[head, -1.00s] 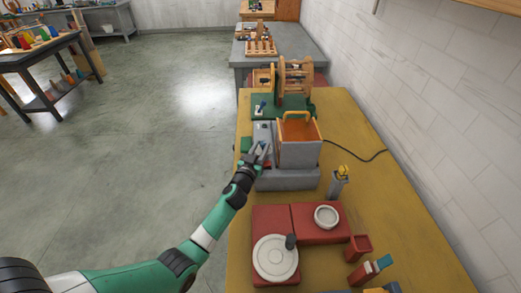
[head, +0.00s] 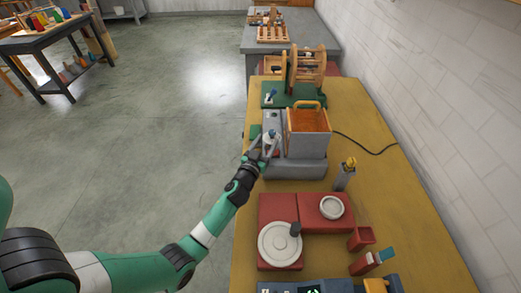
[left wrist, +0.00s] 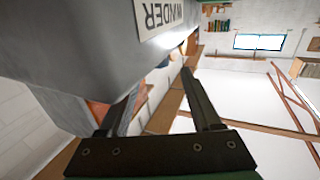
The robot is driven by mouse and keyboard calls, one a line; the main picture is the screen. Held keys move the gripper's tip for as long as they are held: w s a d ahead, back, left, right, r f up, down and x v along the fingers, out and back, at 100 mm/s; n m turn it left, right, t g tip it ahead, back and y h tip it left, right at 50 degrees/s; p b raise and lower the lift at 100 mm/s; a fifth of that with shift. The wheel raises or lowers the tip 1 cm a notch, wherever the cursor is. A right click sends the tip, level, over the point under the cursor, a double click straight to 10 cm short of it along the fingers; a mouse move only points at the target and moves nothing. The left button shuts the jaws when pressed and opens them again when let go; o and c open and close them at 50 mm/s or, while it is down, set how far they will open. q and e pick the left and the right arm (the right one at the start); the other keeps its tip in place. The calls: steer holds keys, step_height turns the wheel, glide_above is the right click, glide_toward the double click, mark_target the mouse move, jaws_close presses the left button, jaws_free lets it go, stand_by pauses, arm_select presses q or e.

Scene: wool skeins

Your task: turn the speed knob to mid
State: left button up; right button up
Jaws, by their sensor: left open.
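The grey winder (head: 295,168) stands on the yellow bench, with a small pale knob (head: 270,134) on its left-hand top. I take this for the speed knob; its setting is too small to read. My left gripper (head: 267,146) is open, with its fingertips at the knob's near side, one to each side. I cannot tell whether they touch it. In the left wrist view the open fingers (left wrist: 160,85) show beside the winder's grey wall (left wrist: 75,45) and its partly cut-off label (left wrist: 160,14). The knob is not discernible there. My right gripper is not in view.
A green-based wooden device (head: 295,95) stands behind. Red blocks with a round white plate (head: 279,244) lie nearer. A black cable (head: 365,146) crosses the clear right side of the bench.

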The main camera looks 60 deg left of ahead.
arm_select(q)
steer(key=v, duration=0.8)
steer(key=shift+w, duration=0.1)
